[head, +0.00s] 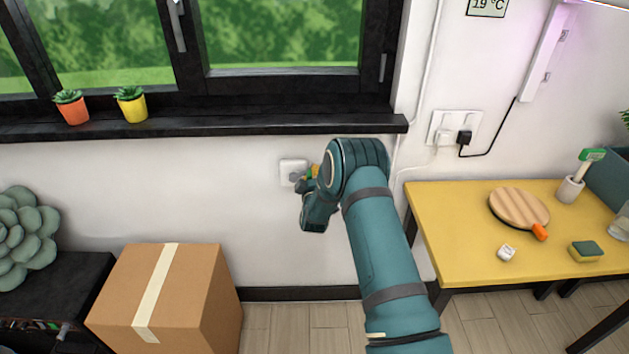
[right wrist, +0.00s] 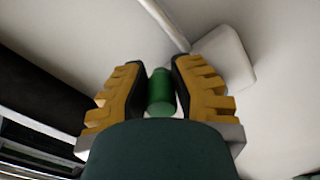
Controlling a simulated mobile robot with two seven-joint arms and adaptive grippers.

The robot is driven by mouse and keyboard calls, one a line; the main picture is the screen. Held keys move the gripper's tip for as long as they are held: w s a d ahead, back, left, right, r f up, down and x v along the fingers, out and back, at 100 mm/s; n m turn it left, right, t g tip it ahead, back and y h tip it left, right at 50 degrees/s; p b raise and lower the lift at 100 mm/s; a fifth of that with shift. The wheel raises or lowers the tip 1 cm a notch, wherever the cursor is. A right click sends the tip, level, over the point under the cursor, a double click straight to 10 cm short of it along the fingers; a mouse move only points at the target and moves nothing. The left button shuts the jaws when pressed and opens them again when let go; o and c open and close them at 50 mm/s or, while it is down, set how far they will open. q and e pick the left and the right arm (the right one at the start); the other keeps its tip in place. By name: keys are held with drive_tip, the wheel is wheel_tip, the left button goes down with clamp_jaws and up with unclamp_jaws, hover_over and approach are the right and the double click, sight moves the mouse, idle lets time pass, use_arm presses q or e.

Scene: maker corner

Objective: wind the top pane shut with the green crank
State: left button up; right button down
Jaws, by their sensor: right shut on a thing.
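My right gripper (head: 312,173) is at the white wall below the window sill, beside a small white wall plate (head: 293,168). In the right wrist view, its yellow-and-black fingers (right wrist: 160,68) are shut on the green crank grip (right wrist: 161,94), a short green cylinder between the pads. In the head view my arm and gripper hide the grip. A pale rod (right wrist: 163,22) and a white rounded plate (right wrist: 222,58) show beyond the fingers. The window (head: 283,72) shows only in its lower part; the top pane is out of view. My left gripper is not in view.
The dark sill (head: 220,127) juts out above my right gripper and holds an orange pot (head: 72,110) and a yellow pot (head: 132,108). A cardboard box (head: 190,295) stands lower left. A yellow table (head: 450,235) with several items stands right of my arm.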

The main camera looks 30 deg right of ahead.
sight(301, 163)
drive_tip(key=a+n, duration=0.1)
drive_tip(key=n, duration=0.1)
drive_tip(key=a+r+n, duration=0.1)
drive_tip(key=shift+w+r+n, duration=0.2)
drive_tip(key=shift+w+n, duration=0.2)
drive_tip(key=shift+w+a+r+n+b, duration=0.1)
drive_tip(key=shift+a+r+n, duration=0.1)
drive_tip(key=shift+n, duration=0.45)
drive_tip(key=shift+w+a+r+n+b, duration=0.15)
drive_tip(key=shift+a+n, duration=0.1)
drive_tip(key=shift+n, duration=0.45)
drive_tip(key=shift+w+a+r+n+b, duration=0.1)
drive_tip(key=shift+a+r+n, duration=0.1)
drive_tip(key=shift+n, duration=0.45)
drive_tip(key=shift+f, duration=0.1)
drive_tip(key=c, duration=0.8)
unclamp_jaws()
drive_tip(key=shift+o, duration=0.3)
drive_tip(key=shift+w+d, duration=0.1)
drive_tip(key=shift+r, duration=0.2)
drive_tip(key=v, duration=1.2)
